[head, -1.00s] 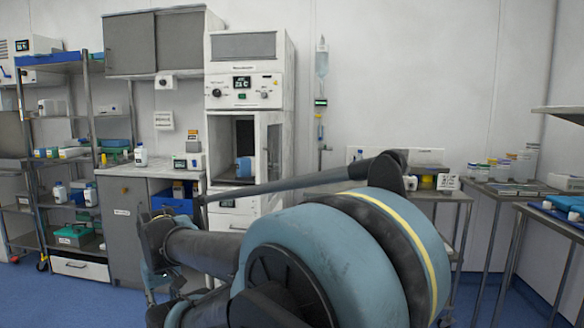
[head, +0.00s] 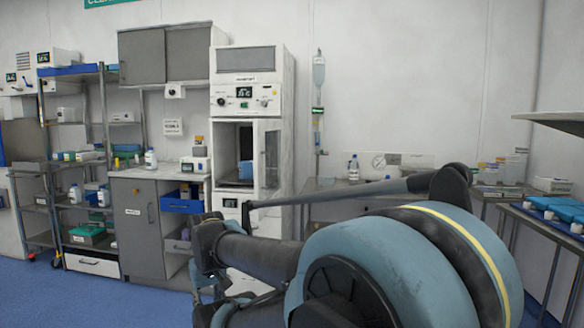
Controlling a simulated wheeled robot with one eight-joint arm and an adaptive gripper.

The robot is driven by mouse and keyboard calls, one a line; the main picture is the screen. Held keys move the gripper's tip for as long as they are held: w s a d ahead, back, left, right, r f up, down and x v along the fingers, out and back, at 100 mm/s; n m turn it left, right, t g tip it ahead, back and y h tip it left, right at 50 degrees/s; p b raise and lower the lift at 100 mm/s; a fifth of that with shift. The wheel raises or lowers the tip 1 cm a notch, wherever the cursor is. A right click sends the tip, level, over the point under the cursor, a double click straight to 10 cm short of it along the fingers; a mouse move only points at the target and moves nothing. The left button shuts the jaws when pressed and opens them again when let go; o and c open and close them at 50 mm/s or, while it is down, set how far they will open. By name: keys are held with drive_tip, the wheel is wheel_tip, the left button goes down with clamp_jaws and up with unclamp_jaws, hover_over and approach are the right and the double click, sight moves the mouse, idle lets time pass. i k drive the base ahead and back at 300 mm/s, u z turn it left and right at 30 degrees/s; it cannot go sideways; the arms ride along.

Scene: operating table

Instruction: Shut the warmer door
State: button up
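The warmer (head: 246,58) is a tall white cabinet with a dark display, against the back wall left of centre. Its door (head: 268,155) has a glass panel and stands open, swung out on the right side of the compartment. A blue item (head: 245,170) sits inside the open compartment. My arm crosses the lower middle and right of the view, in front of the warmer's lower part. My gripper (head: 207,290) is partly visible at the lower left end of the arm, well short of the door. Its fingers are too hidden to tell their state.
A grey counter cabinet (head: 138,225) stands left of the warmer, with an open blue bin (head: 182,200) beside it. A metal shelf rack (head: 105,140) is further left. An IV stand (head: 318,120) is right of the warmer. Blue floor (head: 150,300) is clear at the lower left.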

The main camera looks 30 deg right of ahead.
sight(260, 127)
drive_tip(key=z, duration=0.9)
drive_tip(key=i, duration=1)
drive_tip(key=k, duration=0.65)
drive_tip(key=u, duration=0.05)
